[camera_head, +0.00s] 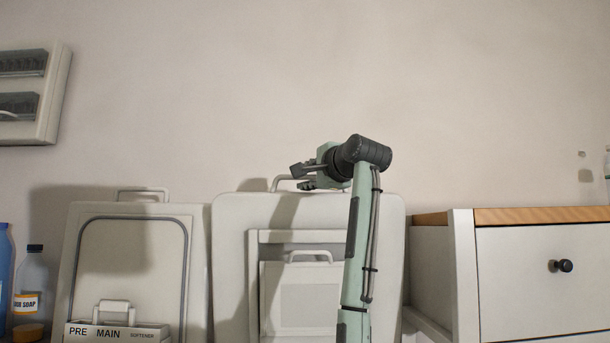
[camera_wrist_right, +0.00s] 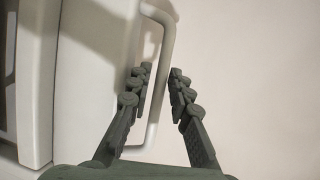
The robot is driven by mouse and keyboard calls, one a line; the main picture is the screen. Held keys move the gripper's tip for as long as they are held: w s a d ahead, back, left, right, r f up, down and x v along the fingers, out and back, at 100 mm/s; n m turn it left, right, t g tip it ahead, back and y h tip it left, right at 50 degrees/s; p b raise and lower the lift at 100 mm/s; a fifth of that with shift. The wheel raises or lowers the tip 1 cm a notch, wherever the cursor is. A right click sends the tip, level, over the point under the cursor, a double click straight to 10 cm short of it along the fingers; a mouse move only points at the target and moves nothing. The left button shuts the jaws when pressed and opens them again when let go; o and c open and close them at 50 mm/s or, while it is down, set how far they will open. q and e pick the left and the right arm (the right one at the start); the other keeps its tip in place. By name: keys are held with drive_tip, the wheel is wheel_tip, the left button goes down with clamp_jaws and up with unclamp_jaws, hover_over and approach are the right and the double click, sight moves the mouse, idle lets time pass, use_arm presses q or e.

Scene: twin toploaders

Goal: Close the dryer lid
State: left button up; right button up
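The dryer lid (camera_head: 230,250) stands upright and open against the wall in the middle of the head view, a pale panel with a filter frame on its inner face. Its handle (camera_head: 282,182) rises from the top edge, partly hidden by my right gripper (camera_head: 304,177). In the right wrist view, the pale handle bar (camera_wrist_right: 166,62) runs between the two dark fingertips of the right gripper (camera_wrist_right: 162,71). The lid (camera_wrist_right: 105,75) fills the left of that view. My left gripper is not in view.
A second open lid (camera_head: 130,240), with a grey seal and a PRE/MAIN/SOFTENER tray (camera_head: 117,331), stands to the left. Bottles (camera_head: 31,285) stand at far left. A white drawer cabinet (camera_head: 530,275) is at right.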

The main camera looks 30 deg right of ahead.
drive_tip(key=shift+w, duration=0.25)
clamp_jaws()
drive_tip(key=shift+f, duration=0.1)
